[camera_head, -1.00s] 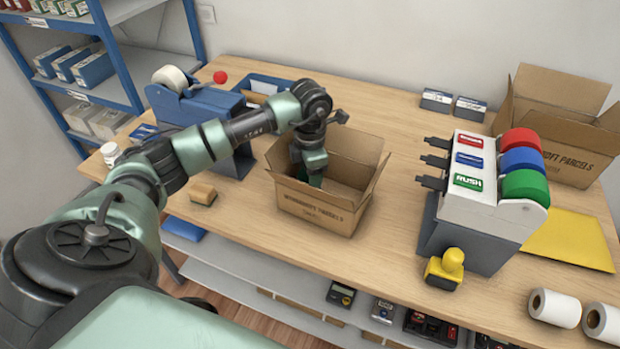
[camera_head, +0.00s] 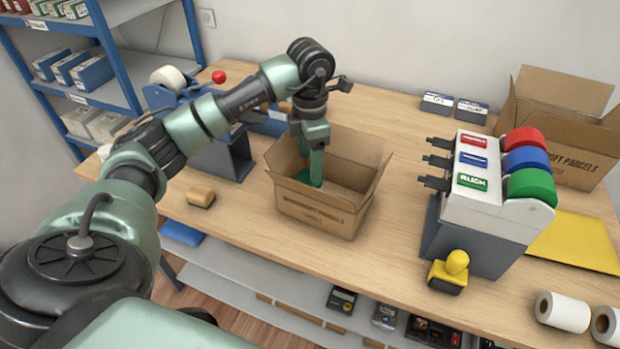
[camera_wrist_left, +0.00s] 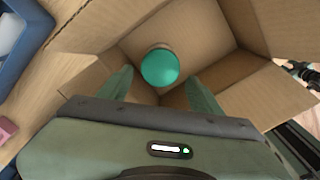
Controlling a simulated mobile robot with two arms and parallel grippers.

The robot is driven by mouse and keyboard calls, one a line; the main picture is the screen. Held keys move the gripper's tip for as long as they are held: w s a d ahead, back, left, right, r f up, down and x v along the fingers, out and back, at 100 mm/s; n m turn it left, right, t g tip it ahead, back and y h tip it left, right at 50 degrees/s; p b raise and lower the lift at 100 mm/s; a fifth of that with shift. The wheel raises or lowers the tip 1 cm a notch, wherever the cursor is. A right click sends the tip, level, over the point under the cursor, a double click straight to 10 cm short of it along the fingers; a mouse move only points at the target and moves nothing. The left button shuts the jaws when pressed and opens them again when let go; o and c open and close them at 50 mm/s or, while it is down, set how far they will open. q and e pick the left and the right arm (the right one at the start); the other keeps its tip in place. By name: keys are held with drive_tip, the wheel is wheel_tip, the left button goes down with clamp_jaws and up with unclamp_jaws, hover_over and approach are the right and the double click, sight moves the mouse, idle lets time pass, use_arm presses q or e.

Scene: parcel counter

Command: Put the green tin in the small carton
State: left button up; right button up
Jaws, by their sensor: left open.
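The small carton (camera_head: 318,210) stands open on the counter, flaps spread. The green tin (camera_head: 308,179) is inside it, partly hidden by the gripper and the carton wall in the head view. In the left wrist view the tin (camera_wrist_left: 160,68) shows as a round green top near the carton's inner wall. My left gripper (camera_head: 315,170) points down into the carton's mouth from above. Its fingers are apart on either side of the tin in the wrist view, with a gap visible, and do not hold it. My right gripper is not in view.
A tape dispenser with red, blue and green rolls (camera_head: 480,200) stands right of the carton. A yellow stamp (camera_head: 450,271) sits in front of it. A larger open carton (camera_head: 560,125) is at the back right. A sponge-like block (camera_head: 201,195) lies to the left.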

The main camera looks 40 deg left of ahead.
use_arm(q)
drive_tip(key=shift+r+b, duration=0.35)
drive_tip(key=shift+r, duration=1.9)
drive_tip(key=shift+r, duration=0.1)
